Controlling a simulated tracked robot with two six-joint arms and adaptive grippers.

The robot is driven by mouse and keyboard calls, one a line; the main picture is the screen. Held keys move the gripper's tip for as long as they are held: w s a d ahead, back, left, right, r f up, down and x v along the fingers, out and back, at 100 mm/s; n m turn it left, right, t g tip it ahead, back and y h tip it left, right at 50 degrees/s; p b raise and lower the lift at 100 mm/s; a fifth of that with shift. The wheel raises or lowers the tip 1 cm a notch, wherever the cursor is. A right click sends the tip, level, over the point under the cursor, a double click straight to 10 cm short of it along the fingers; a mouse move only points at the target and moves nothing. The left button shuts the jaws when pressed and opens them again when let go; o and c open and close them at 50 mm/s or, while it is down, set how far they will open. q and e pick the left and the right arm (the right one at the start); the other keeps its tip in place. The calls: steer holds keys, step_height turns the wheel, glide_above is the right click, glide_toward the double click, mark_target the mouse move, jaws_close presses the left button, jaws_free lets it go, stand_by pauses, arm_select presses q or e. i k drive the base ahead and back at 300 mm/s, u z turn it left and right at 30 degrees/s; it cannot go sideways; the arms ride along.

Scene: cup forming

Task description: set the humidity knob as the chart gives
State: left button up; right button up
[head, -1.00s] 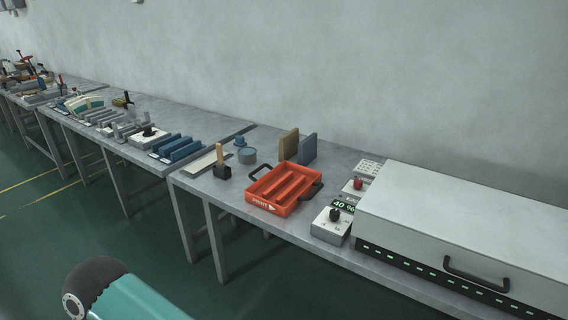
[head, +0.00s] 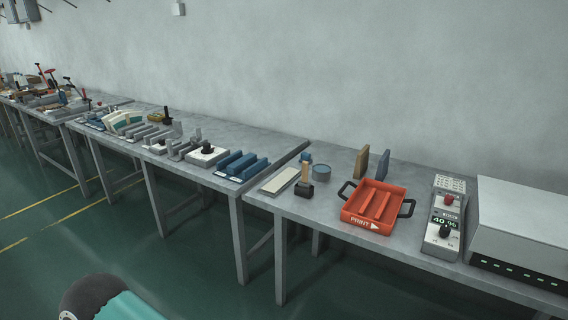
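A narrow control box (head: 435,246) stands on the right bench. It carries a black knob (head: 446,232) with small marks around it, too small to read. Above the knob a green display (head: 446,220) reads 40 %. A red button or knob (head: 449,199) sits behind the display. A pale dotted panel (head: 450,183) is at the back of the box; I cannot tell whether it is a chart. No chart can be read in this view. Neither gripper is in view, and nothing touches the black knob.
A large white housing (head: 520,225) stands right of the control box. An orange tray (head: 358,221) marked PRINT is to its left. Green floor (head: 210,280) is clear before the benches.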

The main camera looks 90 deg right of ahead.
mark_target(445, 231)
steer(key=u, duration=0.6)
steer(key=i, duration=0.2)
steer(key=z, duration=2.6)
steer(key=i, duration=0.2)
steer(key=z, duration=1.85)
steer(key=k, duration=0.55)
steer(key=z, duration=0.4)
steer(key=i, duration=1.6)
steer(key=u, duration=0.35)
